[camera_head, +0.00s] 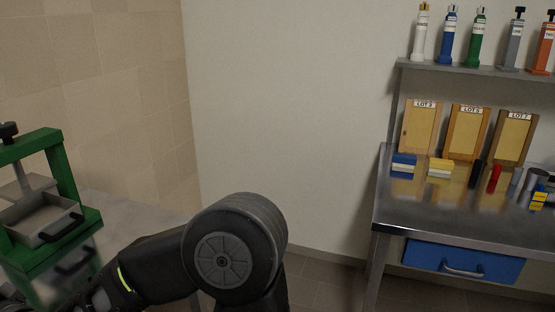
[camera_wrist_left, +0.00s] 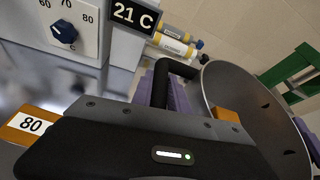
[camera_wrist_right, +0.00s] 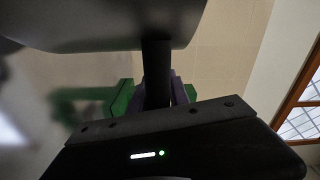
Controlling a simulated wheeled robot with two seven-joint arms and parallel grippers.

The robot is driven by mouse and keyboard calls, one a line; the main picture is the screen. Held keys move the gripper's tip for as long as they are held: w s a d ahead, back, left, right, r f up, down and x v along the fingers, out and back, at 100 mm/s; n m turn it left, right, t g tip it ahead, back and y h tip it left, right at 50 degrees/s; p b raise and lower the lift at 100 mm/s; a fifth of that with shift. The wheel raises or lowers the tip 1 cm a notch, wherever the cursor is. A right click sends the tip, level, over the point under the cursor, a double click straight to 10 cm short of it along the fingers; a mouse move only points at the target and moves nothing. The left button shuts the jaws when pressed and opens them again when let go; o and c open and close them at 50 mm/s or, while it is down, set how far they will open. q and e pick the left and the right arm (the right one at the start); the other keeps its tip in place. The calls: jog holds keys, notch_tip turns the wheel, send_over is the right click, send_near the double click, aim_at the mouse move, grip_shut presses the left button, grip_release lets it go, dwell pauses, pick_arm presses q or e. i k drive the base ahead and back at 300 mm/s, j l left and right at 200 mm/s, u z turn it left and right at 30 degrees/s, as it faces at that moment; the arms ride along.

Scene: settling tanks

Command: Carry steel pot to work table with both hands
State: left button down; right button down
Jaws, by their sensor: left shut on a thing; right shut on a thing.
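The steel pot shows in the left wrist view (camera_wrist_left: 245,95) as a round grey body at the right, and in the right wrist view (camera_wrist_right: 110,25) as a dark curved wall along the top. My left gripper (camera_wrist_left: 165,92) is shut on one black handle. My right gripper (camera_wrist_right: 160,88) is shut on another black handle, with purple finger pads beside it. The head view shows neither the pot nor the grippers. A steel-topped table (camera_head: 450,220) with a blue drawer stands at the right; I cannot tell what is under the pot.
A green press (camera_head: 60,170) stands at the left of the head view. The table's back holds LOT boards (camera_head: 465,133) and small blocks; its front strip is clear. A bottle shelf (camera_head: 470,68) hangs above. The left wrist view shows a dial (camera_wrist_left: 64,32) and a 21 C display (camera_wrist_left: 131,14).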

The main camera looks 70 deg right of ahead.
aim_at(501, 198)
jog(key=z, duration=2.95)
jog(key=i+l, duration=0.95)
jog(key=l, duration=0.15)
jog(key=i+l, duration=0.95)
jog(key=l, duration=0.15)
